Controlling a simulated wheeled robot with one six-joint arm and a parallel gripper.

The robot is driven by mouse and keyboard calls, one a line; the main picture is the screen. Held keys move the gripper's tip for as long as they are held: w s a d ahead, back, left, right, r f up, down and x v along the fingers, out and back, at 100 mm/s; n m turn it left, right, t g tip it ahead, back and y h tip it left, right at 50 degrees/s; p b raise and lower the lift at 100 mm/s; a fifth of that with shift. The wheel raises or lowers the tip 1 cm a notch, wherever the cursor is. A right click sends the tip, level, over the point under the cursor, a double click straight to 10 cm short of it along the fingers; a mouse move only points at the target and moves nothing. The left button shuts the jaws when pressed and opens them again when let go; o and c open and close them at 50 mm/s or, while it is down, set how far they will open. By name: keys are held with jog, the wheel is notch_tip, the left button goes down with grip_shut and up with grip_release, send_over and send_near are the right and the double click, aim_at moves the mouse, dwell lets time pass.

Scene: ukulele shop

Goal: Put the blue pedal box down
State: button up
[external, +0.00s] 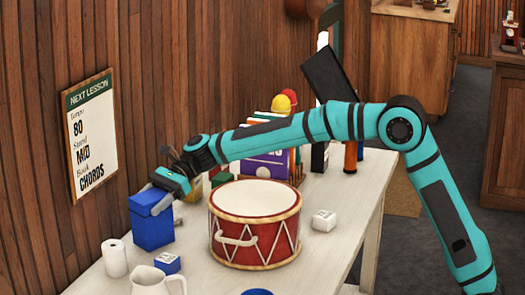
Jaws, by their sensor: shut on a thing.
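The blue pedal box (152,229) is at the left part of the white table (334,210), beside the red drum. My gripper (160,192) is at the top of the box, shut on it, with the arm reaching in from the right over the drum. The box looks upright. I cannot tell whether its underside touches the table or is slightly above it. The fingertips are partly hidden against the box.
A red and white drum (254,228) stands right of the box. A white roll (115,258), a small blue box (167,264) and a white jug (158,281) are in front. A small white box (324,220) is right of the drum. The wood wall is behind.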

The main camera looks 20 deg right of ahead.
aim_at(161, 192)
jog(key=o, duration=1.7)
jog(key=shift+d+r, duration=0.1)
jog(key=shift+r, duration=0.05)
jog(key=shift+v, duration=3.6)
